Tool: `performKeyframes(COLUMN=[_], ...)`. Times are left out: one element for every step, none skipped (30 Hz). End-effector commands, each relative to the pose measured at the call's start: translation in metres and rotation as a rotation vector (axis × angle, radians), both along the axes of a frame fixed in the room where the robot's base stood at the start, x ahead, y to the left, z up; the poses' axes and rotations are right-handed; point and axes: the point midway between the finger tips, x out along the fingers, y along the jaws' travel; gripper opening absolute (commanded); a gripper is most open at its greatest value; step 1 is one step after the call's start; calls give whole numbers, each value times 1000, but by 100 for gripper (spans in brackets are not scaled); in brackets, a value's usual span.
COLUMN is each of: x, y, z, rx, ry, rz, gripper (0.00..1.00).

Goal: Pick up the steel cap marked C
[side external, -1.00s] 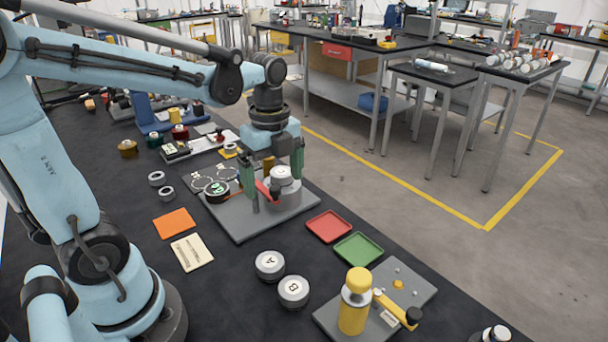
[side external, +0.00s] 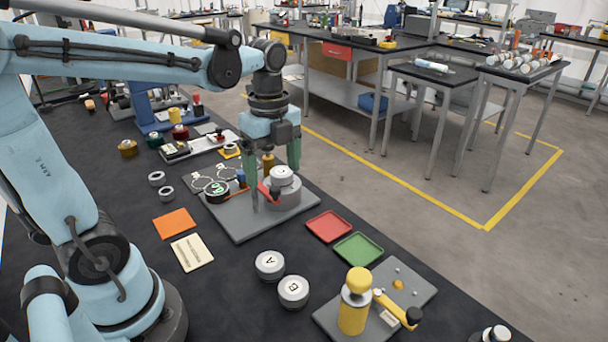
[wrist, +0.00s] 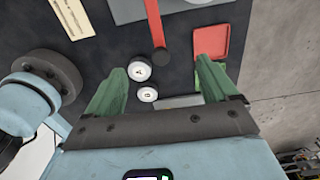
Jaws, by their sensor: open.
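A round steel cap (side external: 282,173) sits on a grey cylindrical holder (side external: 283,196) on a grey base plate; I cannot read its marking. My gripper (side external: 271,162) is open, pointing down, with its green fingers just above and around the cap's level in the side view. In the wrist view the gripper (wrist: 160,76) has its fingers wide apart and nothing between them is held. Two other steel caps, A (side external: 270,264) and B (side external: 293,291), lie on the dark table; they also show in the wrist view as A (wrist: 140,70) and B (wrist: 147,95).
A red lever (side external: 267,192) stands beside the holder, and shows in the wrist view (wrist: 155,25). A red tray (side external: 328,226) and a green tray (side external: 358,249) lie to the right. Bare table surrounds caps A and B.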

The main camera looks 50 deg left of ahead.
Motion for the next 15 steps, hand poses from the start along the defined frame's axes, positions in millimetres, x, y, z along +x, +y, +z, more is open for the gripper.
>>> performKeyframes(x=[0, 0, 0, 0, 0, 0, 0, 0, 0, 0, 0, 0, 3, 4, 7], y=[0, 0, 0, 0, 0, 0, 0, 0, 0, 0, 0, 0, 1, 2, 3], z=[2, 4, 7, 11, 15, 21, 27, 31, 37, 42, 47, 53, 48, 45, 43], rx=[0, 0, 0, 0, 0, 0, 0, 0, 0, 0, 0, 0, 33, 61, 98], ry=[0, 0, 0, 0, 0, 0, 0, 0, 0, 0, 0, 0, 17, 30, 45], rz=[0, 0, 0, 0, 0, 0, 0, 0, 0, 0, 0, 0, -12, -18, -24], gripper=[86, 86, 86, 86, 86, 86, 86, 86, 86, 86, 86, 86, 86, 86, 86])
